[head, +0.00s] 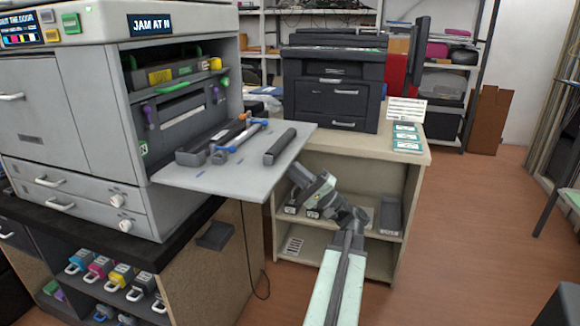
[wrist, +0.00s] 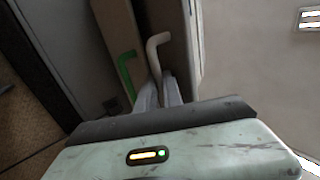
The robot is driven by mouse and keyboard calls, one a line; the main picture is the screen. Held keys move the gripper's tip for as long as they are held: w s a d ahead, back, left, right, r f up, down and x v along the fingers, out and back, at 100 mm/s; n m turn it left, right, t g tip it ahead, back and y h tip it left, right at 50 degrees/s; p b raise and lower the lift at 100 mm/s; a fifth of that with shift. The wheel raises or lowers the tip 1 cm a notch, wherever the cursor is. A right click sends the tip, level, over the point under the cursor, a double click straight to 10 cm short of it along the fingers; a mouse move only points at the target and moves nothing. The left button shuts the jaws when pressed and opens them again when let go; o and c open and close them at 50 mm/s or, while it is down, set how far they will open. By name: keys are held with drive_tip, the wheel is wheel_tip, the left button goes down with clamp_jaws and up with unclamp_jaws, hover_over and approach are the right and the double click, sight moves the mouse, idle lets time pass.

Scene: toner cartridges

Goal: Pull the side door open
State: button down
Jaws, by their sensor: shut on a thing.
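The side door (head: 225,185) of the grey printer (head: 60,110) is a flat grey panel. It is folded down and stands out level from the printer's open side. In the wrist view my gripper (wrist: 160,92) is shut on a pale hooked handle (wrist: 156,48). A green hooked handle (wrist: 126,72) is just left of it and apart from the fingers. I cannot tell what the pale handle belongs to; the head view hides the fingertips' contact.
Dark cartridge-like parts (head: 279,147) and a blue-handled part (head: 240,138) lie on the panel. A black printer (head: 333,85) stands on the beige shelf unit (head: 330,165). Handled toners (head: 120,276) sit in the cabinet below.

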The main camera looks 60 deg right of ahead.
drive_tip(key=shift+w+a+f, duration=0.15)
drive_tip(key=shift+a+f, duration=0.05)
drive_tip(key=shift+f, duration=0.05)
drive_tip(key=c, duration=1.5)
unclamp_jaws()
drive_tip(key=shift+c, duration=0.2)
drive_tip(key=shift+o, duration=0.3)
drive_tip(key=shift+d, duration=0.1)
drive_tip(key=shift+d, duration=0.1)
drive_tip(key=b+v, duration=0.4)
drive_tip(key=v, duration=0.3)
drive_tip(key=shift+s+f+b, duration=0.2)
drive_tip(key=shift+s+b, duration=0.1)
drive_tip(key=shift+s, duration=0.1)
